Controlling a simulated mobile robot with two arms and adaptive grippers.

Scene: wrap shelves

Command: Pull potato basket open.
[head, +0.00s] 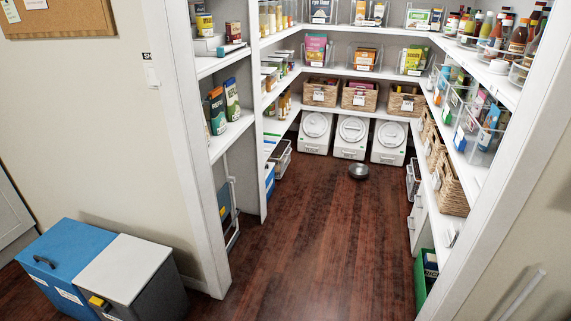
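No label reading potato can be made out, so I cannot tell which basket is the potato basket. A pull-out wire basket (281,159) is low on the left side of the pantry. Another low basket (412,182) is on the right side, seen edge-on. Several wicker baskets with tags, such as the middle one (359,97), stand on the back shelf. More wicker baskets (453,190) stand on the right shelf. Neither of my grippers is in view.
White lidded bins (352,138) stand on the floor at the back. A green box (425,280) is low at right. Blue (75,250) and grey-white (125,268) bins stand outside at left. The middle wooden floor (320,235) is clear.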

